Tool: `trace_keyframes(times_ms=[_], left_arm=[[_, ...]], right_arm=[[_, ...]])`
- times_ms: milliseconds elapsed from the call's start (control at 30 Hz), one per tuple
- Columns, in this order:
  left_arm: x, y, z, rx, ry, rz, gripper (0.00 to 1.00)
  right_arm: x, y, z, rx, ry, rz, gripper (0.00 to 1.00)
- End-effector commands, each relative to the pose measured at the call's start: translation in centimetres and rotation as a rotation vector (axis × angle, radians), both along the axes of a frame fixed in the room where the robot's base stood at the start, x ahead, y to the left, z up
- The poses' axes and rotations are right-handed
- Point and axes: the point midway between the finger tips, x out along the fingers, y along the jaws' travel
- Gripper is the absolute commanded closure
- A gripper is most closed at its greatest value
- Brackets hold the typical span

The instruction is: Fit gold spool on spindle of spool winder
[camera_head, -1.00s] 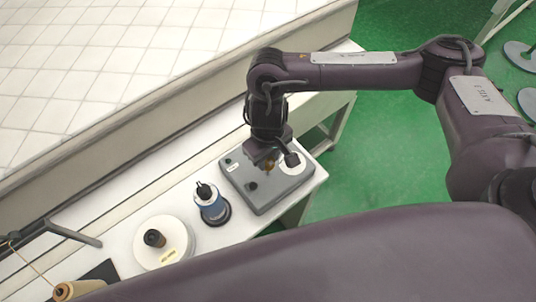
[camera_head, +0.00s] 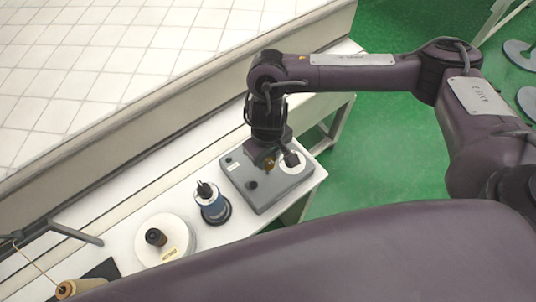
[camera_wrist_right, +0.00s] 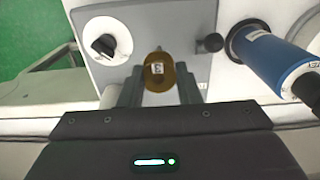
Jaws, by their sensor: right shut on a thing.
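The gold spool (camera_wrist_right: 158,74) is between the fingers of my right gripper (camera_wrist_right: 155,88), which is shut on it. In the head view the gold spool (camera_head: 269,162) shows as a small amber patch below my right gripper (camera_head: 270,156), over the grey spool winder (camera_head: 266,186). The winder also fills the top of the right wrist view (camera_wrist_right: 180,25). The spindle cannot be made out clearly; the gripper and spool may cover it. I cannot tell whether the spool touches the winder. My left gripper is not in view.
The winder carries a white dial with a black knob (camera_wrist_right: 105,45) and a dark round knob (camera_wrist_right: 209,43). A blue spool (camera_head: 213,208) stands beside it. A white disc (camera_head: 148,250), a tan cone (camera_head: 66,290) and a thread stand (camera_head: 75,233) lie further left.

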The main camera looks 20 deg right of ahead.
Motion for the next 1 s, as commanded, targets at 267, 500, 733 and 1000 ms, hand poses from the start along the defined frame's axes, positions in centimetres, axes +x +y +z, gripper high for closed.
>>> trace_keyframes(times_ms=[267,500,733,1000], left_arm=[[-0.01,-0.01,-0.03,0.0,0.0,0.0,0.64],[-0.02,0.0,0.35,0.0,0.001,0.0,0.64],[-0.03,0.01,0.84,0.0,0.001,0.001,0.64],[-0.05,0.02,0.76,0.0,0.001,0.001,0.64]], right_arm=[[0.0,0.01,-0.01,0.0,0.0,0.001,0.91],[-0.03,0.02,0.09,0.0,0.001,0.0,0.91],[-0.02,0.03,0.07,0.001,0.0,0.001,0.91],[0.0,0.03,-0.02,0.0,0.0,0.001,0.91]])
